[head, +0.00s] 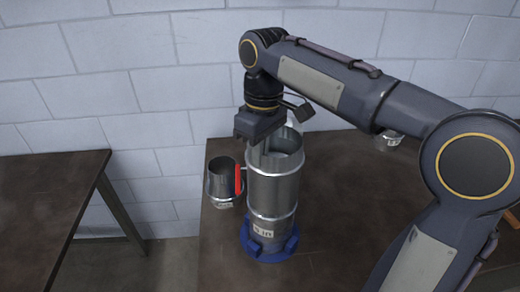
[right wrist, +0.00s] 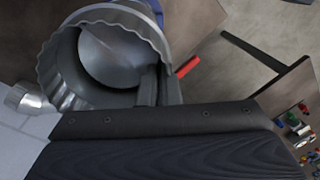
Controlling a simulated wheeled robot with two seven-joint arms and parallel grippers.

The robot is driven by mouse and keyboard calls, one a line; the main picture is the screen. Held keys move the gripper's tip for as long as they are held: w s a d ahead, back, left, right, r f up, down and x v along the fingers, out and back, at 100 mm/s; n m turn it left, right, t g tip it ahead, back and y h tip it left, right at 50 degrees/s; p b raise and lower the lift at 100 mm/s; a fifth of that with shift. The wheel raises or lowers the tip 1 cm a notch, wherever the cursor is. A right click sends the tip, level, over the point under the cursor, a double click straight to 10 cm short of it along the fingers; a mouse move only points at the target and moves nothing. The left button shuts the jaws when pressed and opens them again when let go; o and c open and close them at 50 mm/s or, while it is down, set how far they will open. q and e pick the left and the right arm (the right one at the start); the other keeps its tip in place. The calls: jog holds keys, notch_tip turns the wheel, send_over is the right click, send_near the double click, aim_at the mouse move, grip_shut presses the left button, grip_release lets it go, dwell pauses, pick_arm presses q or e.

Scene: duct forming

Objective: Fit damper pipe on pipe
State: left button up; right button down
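A metal pipe (head: 268,228) stands upright in a blue base (head: 264,250) on the brown table. The damper pipe (head: 273,188), with a red handle (head: 238,180) on its left side, stands upright in line above it; I cannot tell how deeply they join. In the right wrist view, the damper pipe's crimped open rim (right wrist: 62,75) and the round plate (right wrist: 115,55) inside show, with the red handle (right wrist: 188,66) beyond. My right gripper (head: 258,146) points down at the rim, fingers (right wrist: 158,90) closed about its wall. My left gripper is out of view.
A short metal pipe piece (head: 222,182) stands on the table (head: 222,255) just left of the stack. Another metal piece (head: 387,141) shows behind my right arm. A separate table (head: 45,195) stands at left across a gap. A block wall is behind.

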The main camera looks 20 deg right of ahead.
jog(key=c, duration=2.1)
grip_release()
jog(key=o, duration=0.5)
jog(key=shift+o, duration=0.2)
jog(key=shift+f, duration=0.1)
notch_tip(320, 180, up, 8)
jog(key=shift+w+d+p, duration=0.2)
jog(key=shift+d+p, duration=0.05)
jog(key=shift+p, duration=0.05)
jog(key=shift+f, duration=0.1)
